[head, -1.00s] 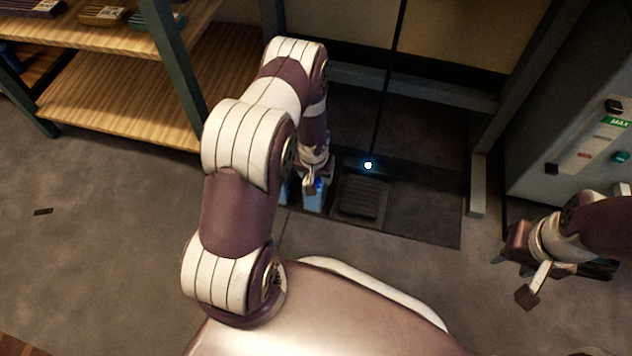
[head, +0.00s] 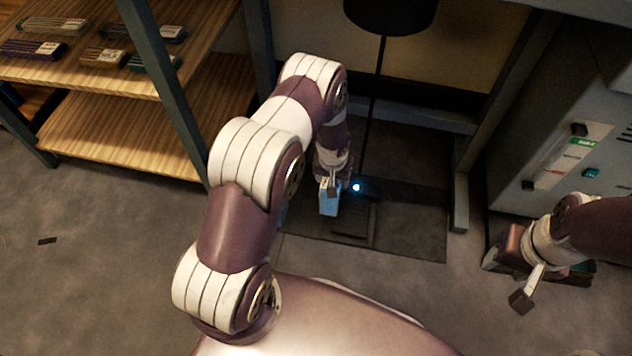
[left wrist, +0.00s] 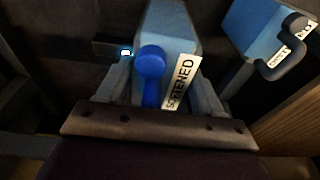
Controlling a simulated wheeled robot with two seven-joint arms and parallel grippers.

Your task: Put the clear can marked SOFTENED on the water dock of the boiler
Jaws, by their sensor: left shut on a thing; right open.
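The clear, bluish can marked SOFTENED (left wrist: 172,28) is between the fingers of my left gripper (left wrist: 163,95) in the left wrist view. Its label faces the camera beside a blue knob (left wrist: 151,62). In the head view my left gripper (head: 330,180) is shut on this can (head: 328,203), low by a dark ridged pad (head: 352,222) with a lit blue-white light (head: 356,187) behind it. The can overlaps the pad's left side in the picture; I cannot tell whether it touches it. My right gripper (head: 550,283) is open and empty, before the grey boiler cabinet (head: 510,165).
A second bluish can (left wrist: 252,30) with a dark handle shows at the upper right of the left wrist view; its label is not fully readable. A wooden shelf (head: 120,150) stands at the left. A grey post (head: 461,190) stands right of the pad. The floor at front left is mostly clear.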

